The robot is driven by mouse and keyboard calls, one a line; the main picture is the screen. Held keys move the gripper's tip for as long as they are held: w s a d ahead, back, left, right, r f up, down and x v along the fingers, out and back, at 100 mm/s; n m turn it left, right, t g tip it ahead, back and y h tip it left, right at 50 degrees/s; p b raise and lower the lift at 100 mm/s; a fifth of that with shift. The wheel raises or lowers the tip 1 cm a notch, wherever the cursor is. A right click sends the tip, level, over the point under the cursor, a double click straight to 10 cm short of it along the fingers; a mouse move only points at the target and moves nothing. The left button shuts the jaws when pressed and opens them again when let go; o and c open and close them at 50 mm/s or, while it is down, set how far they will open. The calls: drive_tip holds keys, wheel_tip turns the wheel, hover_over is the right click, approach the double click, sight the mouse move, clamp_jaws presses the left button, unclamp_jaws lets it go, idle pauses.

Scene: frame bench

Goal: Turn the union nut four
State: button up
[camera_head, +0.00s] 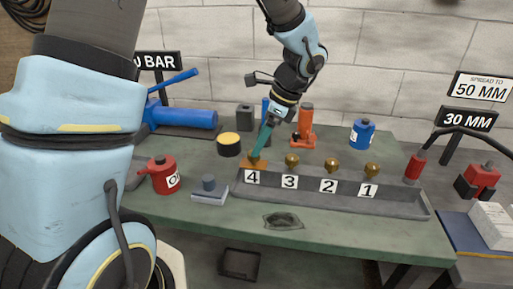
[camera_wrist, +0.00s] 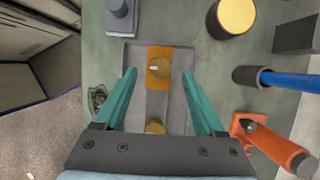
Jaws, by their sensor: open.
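Union nut four (camera_wrist: 157,68) is a small brass fitting on an orange-brown plate (camera_wrist: 159,53) in the wrist view. In the head view the plate (camera_head: 246,164) sits behind the label "4", with the nut mostly hidden by my gripper. My gripper (camera_head: 257,154) points down over that place. In the wrist view its two teal fingers (camera_wrist: 158,73) are spread wide, with nut four between the tips in the picture. I cannot tell its height above the nut. Brass nuts three (camera_head: 291,160), two (camera_head: 331,165) and one (camera_head: 372,170) stand to the right.
A grey tray (camera_head: 400,208) holds the row. A yellow-topped black tin (camera_head: 229,145), a red oil can (camera_head: 162,175) and a grey block (camera_head: 209,192) stand left. An orange tool (camera_head: 304,130) stands behind. A blue can (camera_head: 362,133) is back right. The front bench top is mostly clear.

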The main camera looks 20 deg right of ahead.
drive_tip(key=shift+x, duration=1.55)
drive_tip(key=shift+c, duration=0.2)
clamp_jaws()
